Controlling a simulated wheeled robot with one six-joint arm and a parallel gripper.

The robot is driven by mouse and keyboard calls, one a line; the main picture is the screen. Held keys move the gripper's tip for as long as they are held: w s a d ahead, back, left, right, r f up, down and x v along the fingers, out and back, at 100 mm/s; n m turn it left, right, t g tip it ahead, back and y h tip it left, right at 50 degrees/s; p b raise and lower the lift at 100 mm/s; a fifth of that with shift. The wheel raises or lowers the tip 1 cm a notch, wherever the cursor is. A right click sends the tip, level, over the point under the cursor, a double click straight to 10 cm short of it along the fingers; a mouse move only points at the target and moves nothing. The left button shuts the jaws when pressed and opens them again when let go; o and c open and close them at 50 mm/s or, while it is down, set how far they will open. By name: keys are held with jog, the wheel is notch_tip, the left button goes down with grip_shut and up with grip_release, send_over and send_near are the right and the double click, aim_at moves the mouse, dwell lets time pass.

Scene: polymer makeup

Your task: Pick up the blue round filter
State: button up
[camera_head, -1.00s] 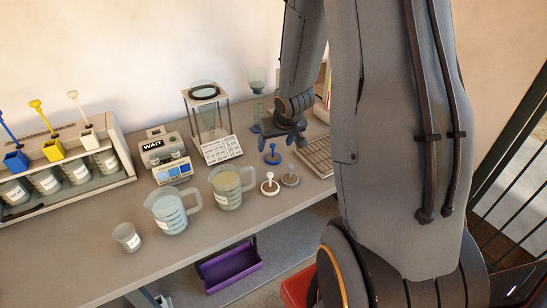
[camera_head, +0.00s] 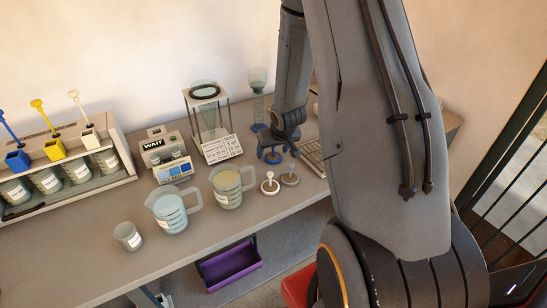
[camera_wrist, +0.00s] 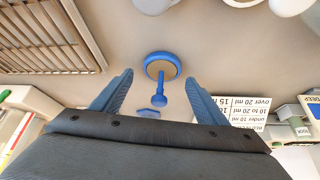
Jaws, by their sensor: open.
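The blue round filter (camera_head: 272,157) stands on the bench in the head view, partly hidden by my gripper. In the wrist view it is a blue-rimmed disc (camera_wrist: 162,66) with a knobbed blue handle pointing toward the gripper. My gripper (camera_wrist: 159,78) is open, with one blue finger on each side of the handle and a gap on both sides. In the head view my gripper (camera_head: 277,147) is low, right at the filter. Whether the fingers touch it I cannot tell.
A white filter (camera_head: 270,184) and a grey filter (camera_head: 290,178) stand just in front. A beaker jug (camera_head: 228,188) is to the left, a labelled card (camera_head: 221,149) behind it. A slatted rack (camera_head: 314,156) lies close on the right.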

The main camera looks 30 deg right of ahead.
jog(key=shift+c, duration=0.4)
jog(key=c, duration=1.1)
jog(key=shift+r, duration=0.1)
